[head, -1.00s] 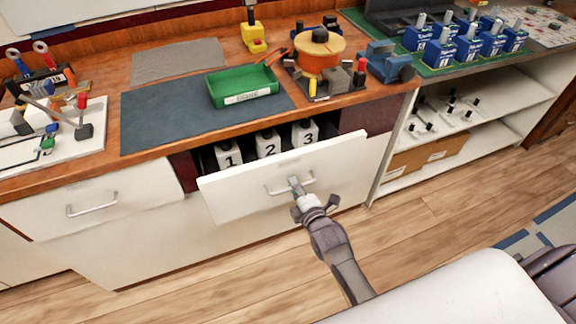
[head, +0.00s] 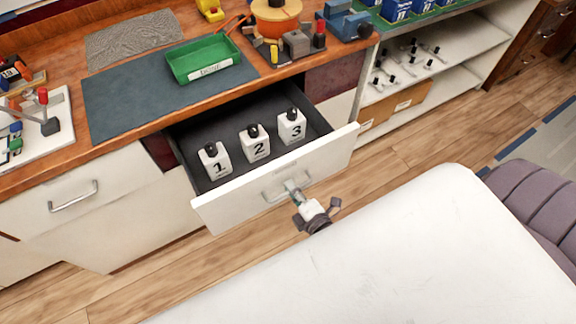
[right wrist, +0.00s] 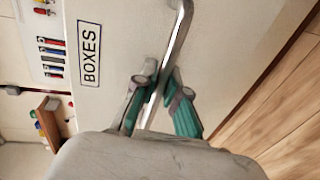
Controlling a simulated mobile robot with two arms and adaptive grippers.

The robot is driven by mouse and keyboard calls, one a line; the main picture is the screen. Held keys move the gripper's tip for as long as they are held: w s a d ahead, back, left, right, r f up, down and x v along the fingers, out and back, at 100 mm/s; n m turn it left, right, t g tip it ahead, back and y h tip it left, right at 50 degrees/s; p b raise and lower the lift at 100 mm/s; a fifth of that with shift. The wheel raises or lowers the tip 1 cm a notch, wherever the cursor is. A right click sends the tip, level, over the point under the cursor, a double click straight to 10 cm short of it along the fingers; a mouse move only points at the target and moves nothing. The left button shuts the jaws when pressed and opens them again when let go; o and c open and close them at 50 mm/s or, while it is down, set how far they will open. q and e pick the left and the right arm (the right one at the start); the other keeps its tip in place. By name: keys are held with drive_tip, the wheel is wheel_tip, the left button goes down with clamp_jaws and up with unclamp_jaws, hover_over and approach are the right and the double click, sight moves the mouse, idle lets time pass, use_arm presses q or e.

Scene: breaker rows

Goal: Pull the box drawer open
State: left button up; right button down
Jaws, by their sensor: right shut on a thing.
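The box drawer (head: 235,205) stands well open under the counter, with its white front pulled out toward me. Inside are white boxes marked 1 (head: 214,160), 2 (head: 255,144) and 3 (head: 291,126), standing in a row in its dark interior. My right gripper (head: 294,188) is shut on the drawer's metal handle. The right wrist view shows the handle (right wrist: 177,42) between the green-padded fingers (right wrist: 158,95), and a label reading BOXES (right wrist: 89,53) on the front. My left gripper is not in view.
A green tray (head: 203,62) lies on the dark mat (head: 120,105) on the counter above. A closed drawer (head: 90,190) is to the left. Open shelves (head: 440,70) stand to the right.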

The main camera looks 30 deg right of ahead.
drive_tip(key=shift+s, duration=0.2)
drive_tip(key=c, duration=1.2)
unclamp_jaws()
drive_tip(key=v, duration=1.2)
drive_tip(key=shift+f, duration=0.1)
